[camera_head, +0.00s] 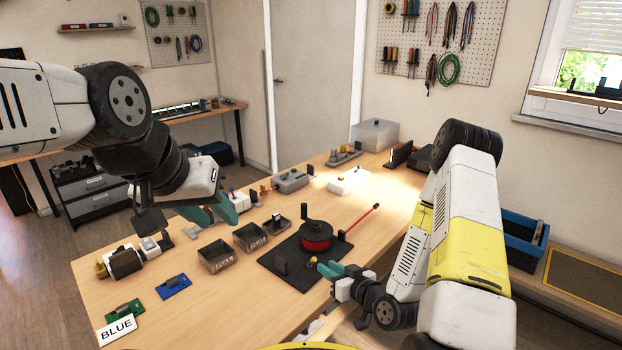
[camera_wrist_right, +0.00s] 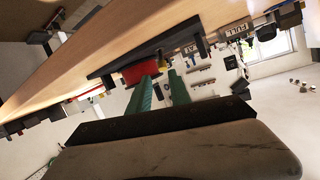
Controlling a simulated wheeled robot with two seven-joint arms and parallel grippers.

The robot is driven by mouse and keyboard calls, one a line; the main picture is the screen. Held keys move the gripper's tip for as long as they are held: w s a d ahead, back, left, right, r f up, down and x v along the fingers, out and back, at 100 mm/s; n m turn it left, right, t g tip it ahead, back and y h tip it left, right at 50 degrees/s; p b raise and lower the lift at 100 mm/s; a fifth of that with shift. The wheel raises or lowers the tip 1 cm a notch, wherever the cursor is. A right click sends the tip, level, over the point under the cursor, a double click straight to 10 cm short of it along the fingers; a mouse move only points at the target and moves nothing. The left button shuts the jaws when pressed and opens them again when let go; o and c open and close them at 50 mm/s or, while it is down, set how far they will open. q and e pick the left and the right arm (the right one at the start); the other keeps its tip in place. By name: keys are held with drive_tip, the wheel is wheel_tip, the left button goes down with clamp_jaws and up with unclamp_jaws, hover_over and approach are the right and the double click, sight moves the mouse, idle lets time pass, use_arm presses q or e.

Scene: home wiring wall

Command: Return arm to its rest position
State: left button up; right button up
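My left arm comes in from the left, bent and raised above the workbench (camera_head: 190,310). Its gripper (camera_head: 212,212) has green fingers that show apart with nothing seen between them, above the bench's left part. My right arm stands at the bench's front right edge. Its gripper (camera_head: 328,270) points left toward the black base plate (camera_head: 290,272) with the red reel (camera_head: 316,240). In the right wrist view the two green fingers (camera_wrist_right: 160,88) are apart and empty, with the red reel (camera_wrist_right: 140,72) beyond them.
Small dark bins (camera_head: 216,256) stand mid-bench. A blue board (camera_head: 173,286), a green board (camera_head: 124,309) and a "BLUE" card (camera_head: 117,329) lie at the front left. A clear box (camera_head: 376,134) stands at the back. A blue crate (camera_head: 524,240) is right of my right arm.

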drive_tip(key=w+d+r+g+h, duration=0.1)
drive_tip(key=d+r+g+h, duration=0.4)
drive_tip(key=r, duration=1.3)
drive_tip(key=s+d+r+m, duration=0.1)
drive_tip(key=s+r, duration=0.6)
drive_tip(key=s, duration=0.3)
drive_tip(key=s+d+r+m+g, duration=0.1)
drive_tip(key=s+r+m, duration=0.1)
drive_tip(key=s+r, duration=0.5)
drive_tip(key=s, duration=0.4)
drive_tip(key=shift+s+r+m, duration=0.15)
drive_tip(key=shift+r+m, duration=0.05)
drive_tip(key=shift+m, duration=0.1)
